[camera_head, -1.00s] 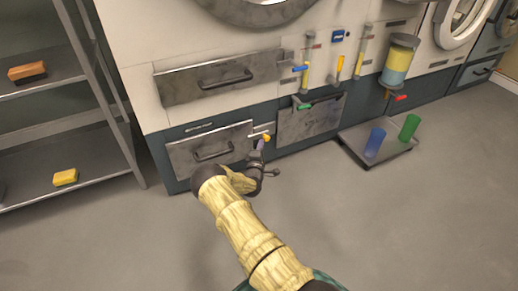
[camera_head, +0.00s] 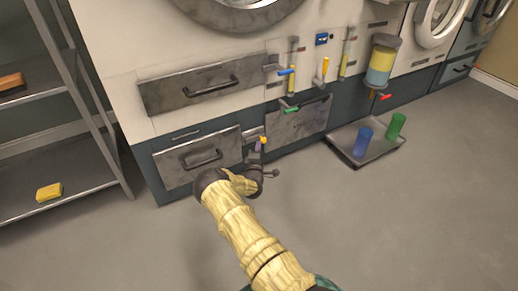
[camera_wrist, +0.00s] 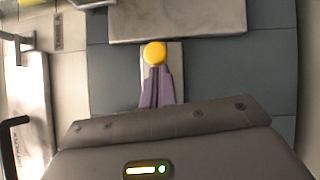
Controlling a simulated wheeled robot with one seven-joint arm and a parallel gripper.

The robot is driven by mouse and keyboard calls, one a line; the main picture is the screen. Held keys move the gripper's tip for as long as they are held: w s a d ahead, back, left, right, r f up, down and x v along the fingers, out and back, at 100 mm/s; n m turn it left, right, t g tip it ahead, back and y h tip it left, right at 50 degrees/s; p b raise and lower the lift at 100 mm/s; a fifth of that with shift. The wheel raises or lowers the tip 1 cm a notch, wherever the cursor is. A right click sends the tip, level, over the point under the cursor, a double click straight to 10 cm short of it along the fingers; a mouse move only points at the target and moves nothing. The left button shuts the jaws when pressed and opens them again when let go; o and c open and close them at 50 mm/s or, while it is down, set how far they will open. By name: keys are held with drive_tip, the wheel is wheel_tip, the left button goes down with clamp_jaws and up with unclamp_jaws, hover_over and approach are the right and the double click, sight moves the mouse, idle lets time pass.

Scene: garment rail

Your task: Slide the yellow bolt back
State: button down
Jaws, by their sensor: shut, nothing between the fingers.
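The yellow bolt's round knob (camera_head: 263,139) sits on the lower front of the cabinet, between the lower left drawer (camera_head: 198,158) and the steel panel (camera_head: 298,123) to its right. In the wrist view the knob (camera_wrist: 154,53) stands over a pale metal strip. My gripper (camera_head: 258,147) is right at the knob. In the wrist view its purple fingers (camera_wrist: 158,76) are shut together with their tips against or just short of the knob's edge; I cannot tell whether they touch. The bolt's rod is mostly hidden.
A green lever (camera_head: 290,109) and a blue lever (camera_head: 286,72) stick out above. A tray (camera_head: 352,162) with a blue cup (camera_head: 363,141) and a green cup (camera_head: 396,125) stands on the floor at right. A metal shelf (camera_head: 80,165) stands at left. The floor in front is clear.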

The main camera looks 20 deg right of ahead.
drive_tip(key=shift+s+d, duration=0.1)
drive_tip(key=shift+d, duration=0.05)
drive_tip(key=w+a+p+v, duration=0.1)
drive_tip(key=p+v, duration=0.4)
drive_tip(key=v, duration=0.7)
drive_tip(key=shift+a+f, duration=0.2)
drive_tip(key=shift+a, duration=0.85)
